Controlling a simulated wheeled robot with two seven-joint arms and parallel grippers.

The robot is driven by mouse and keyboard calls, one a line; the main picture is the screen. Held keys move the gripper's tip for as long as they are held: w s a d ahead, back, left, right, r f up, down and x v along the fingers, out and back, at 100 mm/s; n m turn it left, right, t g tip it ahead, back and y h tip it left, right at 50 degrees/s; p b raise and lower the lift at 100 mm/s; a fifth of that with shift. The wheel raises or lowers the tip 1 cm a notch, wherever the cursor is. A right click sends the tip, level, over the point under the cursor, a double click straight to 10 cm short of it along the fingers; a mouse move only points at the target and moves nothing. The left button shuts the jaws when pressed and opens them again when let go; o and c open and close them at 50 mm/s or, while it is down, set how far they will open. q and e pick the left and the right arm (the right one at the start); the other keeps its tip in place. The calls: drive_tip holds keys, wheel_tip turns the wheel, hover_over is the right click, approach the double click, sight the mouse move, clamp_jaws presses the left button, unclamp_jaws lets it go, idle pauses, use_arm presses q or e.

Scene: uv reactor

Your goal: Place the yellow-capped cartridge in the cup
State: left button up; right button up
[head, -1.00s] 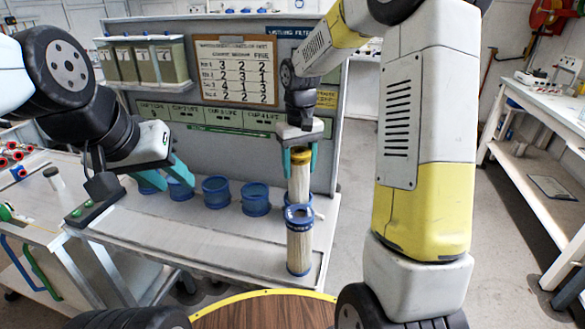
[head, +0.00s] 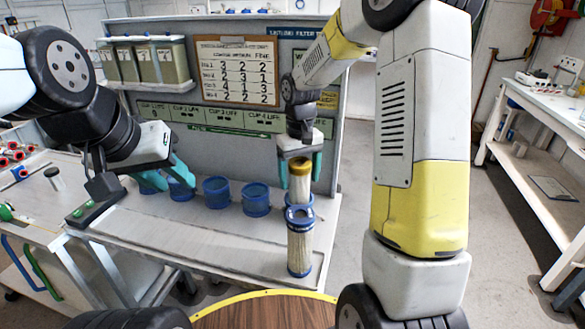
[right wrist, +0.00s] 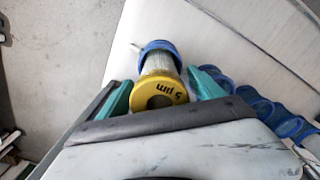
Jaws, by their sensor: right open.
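The yellow-capped cartridge (head: 300,183) stands upright at the right end of the row of blue cups, partly behind a blue-capped cartridge (head: 299,247). In the right wrist view, its yellow cap (right wrist: 160,92) faces the camera, and its far end is ringed by a blue cup (right wrist: 159,46). Whether it rests on the cup's floor is hidden. My right gripper (head: 301,167) is open, with teal fingers on either side of the yellow cap and small gaps beside it. My left gripper (head: 166,178) is open and empty, in front of the left cups.
Other blue cups (head: 217,191) stand in a row to the left on the grey bench (head: 200,237). The blue-capped cartridge stands close in front of the yellow-capped one. A panel with a clipboard (head: 238,72) rises behind. The front of the bench is mostly clear.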

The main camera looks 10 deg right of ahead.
wheel_tip(320, 180, up, 11)
drive_tip(key=shift+r, duration=0.15)
drive_tip(key=shift+s+r, duration=0.15)
drive_tip(key=shift+r, duration=0.5)
drive_tip(key=s+d+r+m+t+y, duration=0.1)
drive_tip(key=s+r+t, duration=0.1)
drive_tip(key=s, duration=0.9)
drive_tip(key=s+d+r+m+t+y, duration=0.1)
drive_tip(key=s+t, duration=0.3)
drive_tip(key=s, duration=0.6)
drive_tip(key=shift+s+d+r+m, duration=0.3)
drive_tip(key=shift+s+d+r, duration=0.1)
drive_tip(key=shift+d+r, duration=0.15)
drive_tip(key=shift+a, duration=0.1)
